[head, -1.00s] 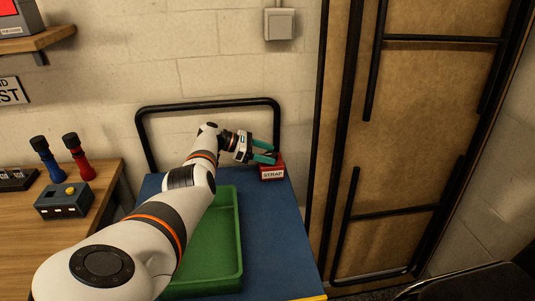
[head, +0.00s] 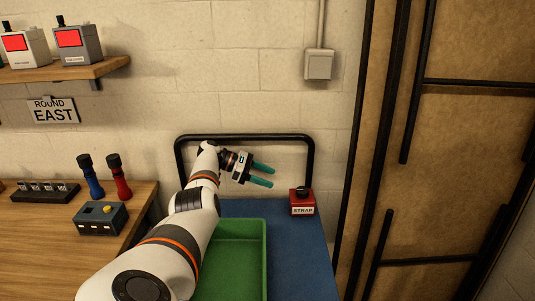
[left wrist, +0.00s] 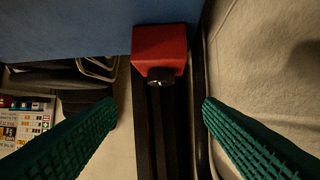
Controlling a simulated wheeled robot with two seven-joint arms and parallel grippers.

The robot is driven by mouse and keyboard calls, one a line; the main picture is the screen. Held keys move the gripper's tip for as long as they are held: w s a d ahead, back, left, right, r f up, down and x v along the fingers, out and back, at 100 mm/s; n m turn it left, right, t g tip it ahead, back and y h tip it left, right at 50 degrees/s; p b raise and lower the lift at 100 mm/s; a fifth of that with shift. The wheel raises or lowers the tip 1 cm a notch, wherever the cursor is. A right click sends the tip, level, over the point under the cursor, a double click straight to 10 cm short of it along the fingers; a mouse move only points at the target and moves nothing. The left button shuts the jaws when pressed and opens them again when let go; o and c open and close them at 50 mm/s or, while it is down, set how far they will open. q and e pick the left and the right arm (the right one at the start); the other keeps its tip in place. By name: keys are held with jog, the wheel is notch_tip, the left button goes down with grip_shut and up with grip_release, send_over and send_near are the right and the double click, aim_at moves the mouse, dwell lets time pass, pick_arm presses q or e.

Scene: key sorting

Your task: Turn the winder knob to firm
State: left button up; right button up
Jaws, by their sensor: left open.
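The winder is a small red box labelled STRAP (head: 302,205) on the blue cart top, at its far right corner. Its dark round knob (head: 302,191) sits on top. In the left wrist view the red box (left wrist: 159,44) and its dark knob (left wrist: 161,77) show between the fingers, farther off. My left gripper (head: 266,176) is open and empty, up and to the left of the box, with its green fingers pointing right and apart from the knob. The knob's setting marks cannot be read. My right gripper is not in view.
A green tray (head: 264,262) lies on the blue cart top (head: 295,250) below my arm. A black rail (head: 243,138) stands behind the cart. A wooden bench (head: 40,245) at left holds a blue box (head: 101,219) and two torch-like items.

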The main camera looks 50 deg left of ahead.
aim_at(301, 192)
pick_arm(q)
jog(key=shift+f, duration=0.1)
